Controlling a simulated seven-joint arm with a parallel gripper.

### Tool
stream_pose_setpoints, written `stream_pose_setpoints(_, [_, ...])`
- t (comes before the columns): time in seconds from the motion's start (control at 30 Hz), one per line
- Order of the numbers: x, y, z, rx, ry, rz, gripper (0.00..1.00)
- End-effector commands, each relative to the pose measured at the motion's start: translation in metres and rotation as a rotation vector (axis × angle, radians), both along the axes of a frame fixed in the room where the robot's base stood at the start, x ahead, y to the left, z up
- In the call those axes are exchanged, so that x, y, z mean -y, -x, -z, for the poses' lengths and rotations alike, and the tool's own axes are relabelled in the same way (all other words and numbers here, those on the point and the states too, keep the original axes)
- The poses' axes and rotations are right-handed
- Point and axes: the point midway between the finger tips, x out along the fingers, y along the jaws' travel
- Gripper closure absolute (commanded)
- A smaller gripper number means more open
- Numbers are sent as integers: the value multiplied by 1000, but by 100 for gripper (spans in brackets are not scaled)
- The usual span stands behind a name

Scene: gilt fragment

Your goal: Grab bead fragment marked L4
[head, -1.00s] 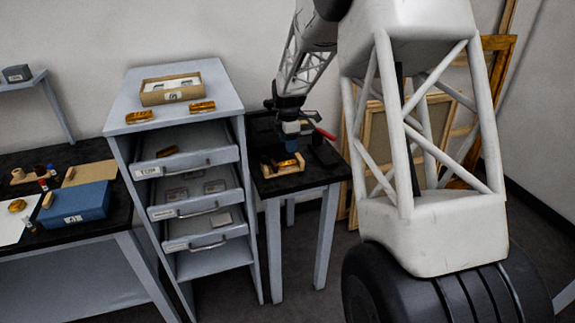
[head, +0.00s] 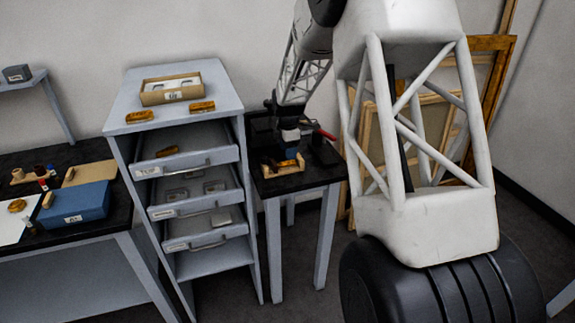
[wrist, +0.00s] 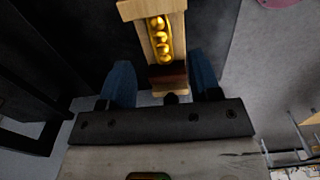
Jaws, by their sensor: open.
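A gold bead fragment (wrist: 160,38) with a row of round beads and a dark reddish end lies in a pale wooden holder (wrist: 182,47). In the head view the fragment (head: 287,163) and holder (head: 270,171) are on the small black-topped table. No L4 marking is readable. My gripper (wrist: 162,78) is open, with blue fingers on either side of the fragment's near, dark end. Whether they touch it I cannot tell. In the head view my gripper (head: 290,150) is just above the holder, its fingertips hard to make out.
Other gilt pieces lie on the cabinet top (head: 139,116), (head: 202,106) and in its open top drawer (head: 167,152). A cardboard tray (head: 171,84) is also on the cabinet. A red-handled item (head: 326,134) is beside my gripper. Wooden frames (head: 440,120) lean behind. A blue box (head: 77,203) stands left.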

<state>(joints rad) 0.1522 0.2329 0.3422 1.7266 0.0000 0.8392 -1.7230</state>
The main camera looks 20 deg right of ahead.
Motion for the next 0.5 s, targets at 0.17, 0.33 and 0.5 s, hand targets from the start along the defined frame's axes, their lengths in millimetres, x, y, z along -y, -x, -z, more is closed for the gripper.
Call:
stream_pose_setpoints(0.17, [-1,1,18,-3,0,0,43])
stream_pose_setpoints(0.33, [-2,1,37,-2,0,0,43])
stream_pose_setpoints(0.5, [-2,1,47,-1,0,0,43])
